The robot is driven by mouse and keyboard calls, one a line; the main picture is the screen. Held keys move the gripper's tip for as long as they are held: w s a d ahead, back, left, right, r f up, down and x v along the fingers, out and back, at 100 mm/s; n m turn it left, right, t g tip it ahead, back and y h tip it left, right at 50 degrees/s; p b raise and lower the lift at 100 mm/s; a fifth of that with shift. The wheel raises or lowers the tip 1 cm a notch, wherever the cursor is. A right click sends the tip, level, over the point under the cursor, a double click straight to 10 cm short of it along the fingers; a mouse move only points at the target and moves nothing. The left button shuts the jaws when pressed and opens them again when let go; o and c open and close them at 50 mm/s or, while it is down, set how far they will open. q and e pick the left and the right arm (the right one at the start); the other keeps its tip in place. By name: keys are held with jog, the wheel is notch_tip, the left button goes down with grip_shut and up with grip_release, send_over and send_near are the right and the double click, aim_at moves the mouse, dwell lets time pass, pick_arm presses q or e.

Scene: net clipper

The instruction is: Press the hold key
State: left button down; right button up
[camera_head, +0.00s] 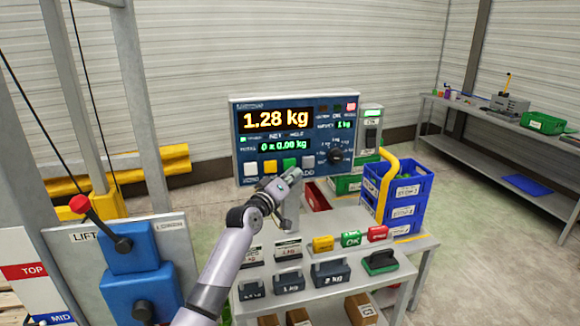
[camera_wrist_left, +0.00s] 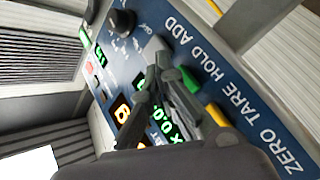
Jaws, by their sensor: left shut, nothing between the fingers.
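The scale's blue panel (camera_head: 300,130) stands at the back of the bench and reads 1.28 kg. Its green hold key (camera_head: 290,164) sits between a yellow key (camera_head: 271,167) and a white add key (camera_head: 308,163). My left gripper (camera_head: 292,176) is shut and empty just below and in front of the green key. In the left wrist view, the fingertips (camera_wrist_left: 163,68) lie beside the green key (camera_wrist_left: 189,79), which is partly hidden behind them. I cannot tell whether they touch it. My right gripper is not in view.
A white zero key (camera_head: 251,169) is at the left end of the row, and a dial (camera_head: 336,157) is to the right. Weights (camera_head: 331,273) and coloured blocks (camera_head: 351,239) stand on the bench below. Blue crates (camera_head: 408,190) are at the right.

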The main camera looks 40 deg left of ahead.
pick_arm(q)
jog(key=shift+w+a+b, duration=0.3)
jog(key=shift+a+b, duration=0.05)
jog(key=shift+w+a+b, duration=0.2)
jog(key=shift+a+b, duration=0.1)
jog(key=shift+b, duration=0.1)
dwell(0.8)
jog(key=shift+s+d+p, duration=0.55)
jog(key=shift+d+p, duration=0.1)
jog(key=shift+p, duration=0.25)
